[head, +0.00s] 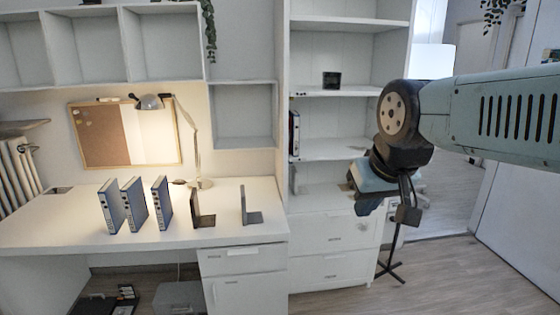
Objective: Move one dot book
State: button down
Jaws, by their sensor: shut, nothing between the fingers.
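Three upright books with dark blue covers and pale spines stand apart on the white desk (60,228): a left one (111,206), a middle one (134,204) and a right one (162,203). I cannot make out dots on any of them. Another thin upright book (294,134) stands at the left side of a shelf in the white shelf unit. My gripper (368,208) is shut and empty, pointing down in front of the shelf unit, well right of the desk books. Its fingers are small and dark, partly hidden by its hand.
Two dark L-shaped bookends, one left (202,211) and one right (249,209), stand on the desk right of the books. A lamp (196,145) stands behind them. The shelf with the thin book (335,149) is mostly clear. A small black box (331,79) sits higher up.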

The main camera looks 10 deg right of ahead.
aim_at(295, 122)
jog(key=z, duration=0.2)
jog(key=i, duration=0.9)
jog(key=u, duration=0.1)
